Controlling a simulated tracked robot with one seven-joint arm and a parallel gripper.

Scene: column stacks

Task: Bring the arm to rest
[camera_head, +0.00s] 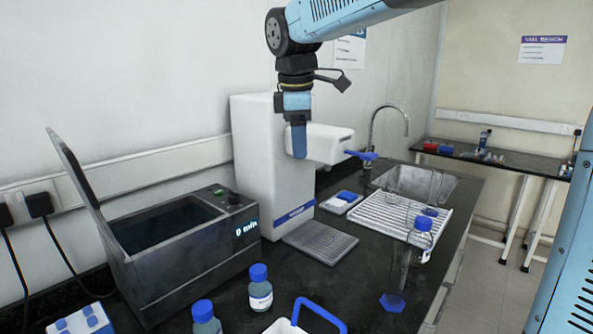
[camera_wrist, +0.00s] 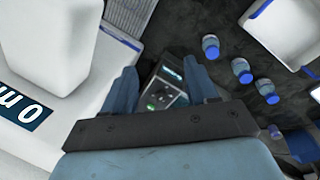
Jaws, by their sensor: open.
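My gripper (camera_head: 299,152) hangs pointing down from my raised blue arm, in front of the tall white dispenser (camera_head: 268,150) and well above the counter. In the wrist view my gripper (camera_wrist: 163,72) shows two blue fingers spread apart, with nothing between them in grasp. A dark device with buttons (camera_wrist: 162,95) shows in the gap below the fingers. In the head view one finger covers part of the dispenser's side arm; I cannot tell whether they touch.
An open-lidded water bath (camera_head: 180,250) stands left on the black counter. Blue-capped bottles stand at the front (camera_head: 260,290) and by the white drying rack (camera_head: 395,215). A sink (camera_head: 415,183) with a tap lies behind. A blue-handled white carrier (camera_head: 285,327) is at the front edge.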

